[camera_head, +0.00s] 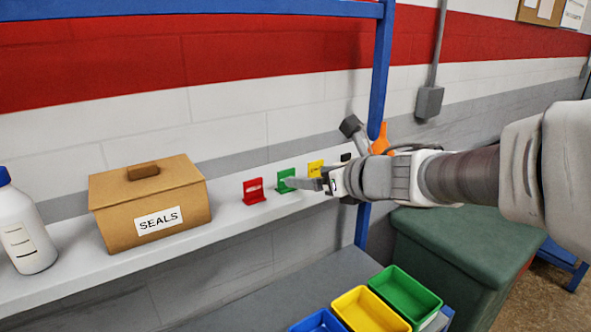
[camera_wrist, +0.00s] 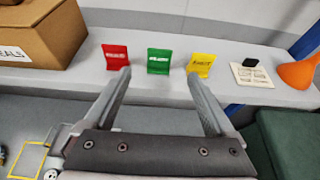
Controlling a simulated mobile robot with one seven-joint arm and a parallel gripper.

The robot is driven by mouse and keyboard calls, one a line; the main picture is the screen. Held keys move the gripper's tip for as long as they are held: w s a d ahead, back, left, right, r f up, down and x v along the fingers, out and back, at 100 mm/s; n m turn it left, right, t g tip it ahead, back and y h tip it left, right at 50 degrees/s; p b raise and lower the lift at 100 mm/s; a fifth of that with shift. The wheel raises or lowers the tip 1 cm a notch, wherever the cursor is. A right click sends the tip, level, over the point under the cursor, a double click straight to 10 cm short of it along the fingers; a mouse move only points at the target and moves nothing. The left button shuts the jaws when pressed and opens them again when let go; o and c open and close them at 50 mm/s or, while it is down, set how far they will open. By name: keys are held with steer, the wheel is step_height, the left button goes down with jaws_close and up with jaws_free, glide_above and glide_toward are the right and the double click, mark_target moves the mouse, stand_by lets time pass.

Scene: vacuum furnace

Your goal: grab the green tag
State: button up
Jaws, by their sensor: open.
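The green tag (camera_head: 285,181) stands upright on the white shelf (camera_head: 133,259), between a red tag (camera_head: 253,191) and a yellow tag (camera_head: 315,168). In the wrist view the green tag (camera_wrist: 159,61) is straight ahead, beyond and between the two fingers. My gripper (camera_wrist: 160,80) is open and empty. In the head view my gripper (camera_head: 306,184) reaches in from the right, and its fingers overlap the lower right part of the green tag in the picture. I cannot see any contact with the tag.
A cardboard SEALS box (camera_head: 150,203) and a white bottle (camera_head: 25,226) stand to the left on the shelf. An orange funnel (camera_wrist: 298,72) and a small labelled plate (camera_wrist: 252,75) are to the right. A blue post (camera_head: 381,70) rises behind my arm. Coloured bins (camera_head: 371,309) sit below.

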mark_target(286, 174)
steer(key=x, duration=1.3)
steer(key=shift+w+a+p, duration=0.15)
steer(key=shift+p, duration=0.25)
steer(key=c, duration=1.4)
